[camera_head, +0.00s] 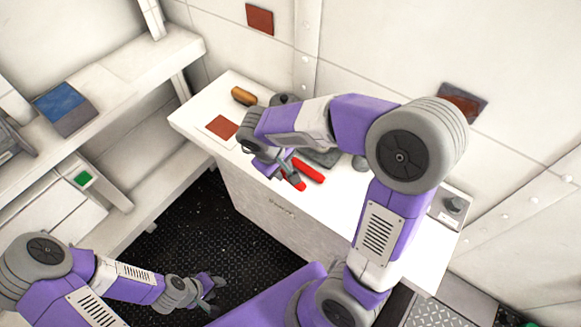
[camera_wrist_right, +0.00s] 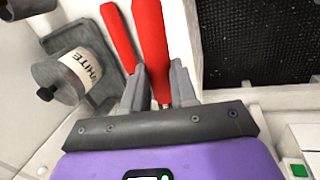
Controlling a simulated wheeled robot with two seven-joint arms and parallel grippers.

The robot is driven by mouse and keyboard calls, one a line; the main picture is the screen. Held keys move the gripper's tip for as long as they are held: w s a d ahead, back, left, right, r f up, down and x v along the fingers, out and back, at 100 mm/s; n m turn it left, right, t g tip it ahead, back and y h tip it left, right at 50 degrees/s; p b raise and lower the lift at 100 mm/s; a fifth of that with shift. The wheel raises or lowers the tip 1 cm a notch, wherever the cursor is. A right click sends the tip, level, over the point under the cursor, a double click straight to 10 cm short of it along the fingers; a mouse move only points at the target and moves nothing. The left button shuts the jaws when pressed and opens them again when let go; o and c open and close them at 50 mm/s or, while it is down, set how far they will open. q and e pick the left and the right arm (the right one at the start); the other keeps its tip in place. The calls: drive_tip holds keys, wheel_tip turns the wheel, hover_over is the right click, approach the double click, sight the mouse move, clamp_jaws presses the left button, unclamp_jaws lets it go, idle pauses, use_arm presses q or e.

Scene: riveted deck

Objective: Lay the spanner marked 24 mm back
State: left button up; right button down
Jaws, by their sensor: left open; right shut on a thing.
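My right gripper (camera_head: 288,174) is over the white worktop and shut on a red handle (camera_wrist_right: 152,40), which runs between its fingers in the right wrist view (camera_wrist_right: 158,88). A second red handle (camera_wrist_right: 118,36) lies beside it, partly behind one finger. The red handles also show in the head view (camera_head: 308,171). I cannot tell whether they belong to one tool or two. No 24 mm mark is readable, and no spanner can be made out for certain. My left gripper (camera_head: 213,287) is open and empty, low over the dark floor.
The white worktop (camera_head: 385,225) bears a red square (camera_head: 222,128), a brown-orange object (camera_head: 244,96) and a grey tray (camera_wrist_right: 104,98). My right arm hides part of the worktop. Shelves (camera_head: 150,65) stand at left.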

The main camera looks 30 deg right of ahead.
drive_tip(key=shift+s, duration=0.1)
wheel_tip(320, 180, down, 6)
drive_tip(key=b, duration=0.6)
drive_tip(key=shift+f, duration=0.3)
idle(0.4)
drive_tip(key=c, duration=0.8)
unclamp_jaws()
drive_tip(key=p+v, duration=0.2)
drive_tip(key=v, duration=0.5)
drive_tip(key=shift+r, duration=0.3)
